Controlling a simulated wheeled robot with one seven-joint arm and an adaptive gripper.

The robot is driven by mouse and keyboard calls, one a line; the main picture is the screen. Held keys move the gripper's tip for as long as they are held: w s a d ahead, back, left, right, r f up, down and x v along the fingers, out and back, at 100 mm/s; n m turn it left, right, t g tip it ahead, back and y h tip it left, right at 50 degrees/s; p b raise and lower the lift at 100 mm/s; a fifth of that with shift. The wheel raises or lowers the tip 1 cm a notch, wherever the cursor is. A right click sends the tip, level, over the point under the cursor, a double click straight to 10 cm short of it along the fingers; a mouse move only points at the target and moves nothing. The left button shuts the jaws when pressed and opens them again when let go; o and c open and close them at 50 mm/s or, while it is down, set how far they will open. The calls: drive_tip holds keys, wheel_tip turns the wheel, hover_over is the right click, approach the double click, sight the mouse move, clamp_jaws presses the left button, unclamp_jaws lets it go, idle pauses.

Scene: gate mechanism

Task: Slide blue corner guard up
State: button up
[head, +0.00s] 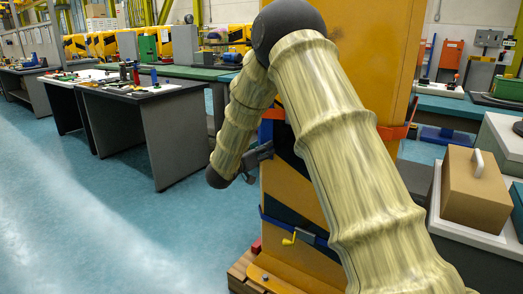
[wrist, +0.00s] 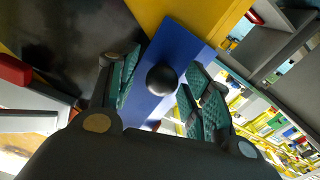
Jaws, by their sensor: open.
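The blue corner guard (wrist: 180,45) is a flat blue plate with a round black knob (wrist: 162,79), seen in the middle of the wrist view. My gripper (wrist: 163,66) is open, with one teal-padded finger on each side of the knob. I cannot tell whether either finger touches it. In the head view my gripper (head: 258,155) is at the left edge of a tall yellow-orange panel. A bit of the blue guard (head: 265,131) shows just above it there. My arm hides much of the panel.
The tall panel (head: 285,190) has dark diagonal stripes and an orange strap (head: 274,114). A yellow crank (head: 290,240) sits on a lower blue strap. A cardboard-coloured box (head: 475,190) stands on a bench at right. The floor (head: 120,225) at left is clear.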

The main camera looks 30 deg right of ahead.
drive_tip(key=v, duration=1.2)
drive_tip(key=shift+d, duration=0.1)
drive_tip(key=s+a+f+n+t+y, duration=0.1)
drive_tip(key=s+a+f+n+y, duration=0.15)
drive_tip(key=f, duration=0.65)
drive_tip(key=s+a+f+n+t+y, duration=0.1)
drive_tip(key=s+a+f+n+y, duration=0.15)
drive_tip(key=f, duration=0.65)
drive_tip(key=s+a+f+n+t+y, duration=0.1)
drive_tip(key=s+f+n+y, duration=0.15)
drive_tip(key=f, duration=0.65)
drive_tip(key=s+a+f+n+g+y, duration=0.1)
drive_tip(key=s+a+f+g+y, duration=0.2)
drive_tip(key=s+f, duration=0.65)
drive_tip(key=s+a+f+n+g+y, duration=0.1)
drive_tip(key=s+a+f+y, duration=0.25)
drive_tip(key=s+f, duration=0.6)
drive_tip(key=s+a+f+g+y, duration=0.1)
drive_tip(key=s+a+f+g, duration=0.15)
drive_tip(key=s, duration=0.85)
drive_tip(key=s+a+f+g+y, duration=0.2)
drive_tip(key=s+a+g, duration=0.15)
drive_tip(key=s, duration=0.85)
wheel_tip(320, 180, up, 26)
drive_tip(key=w+p, duration=0.1)
drive_tip(key=p, duration=2.4)
drive_tip(key=shift+d+n, duration=0.25)
drive_tip(key=shift+n, duration=0.1)
drive_tip(key=shift+f, duration=0.15)
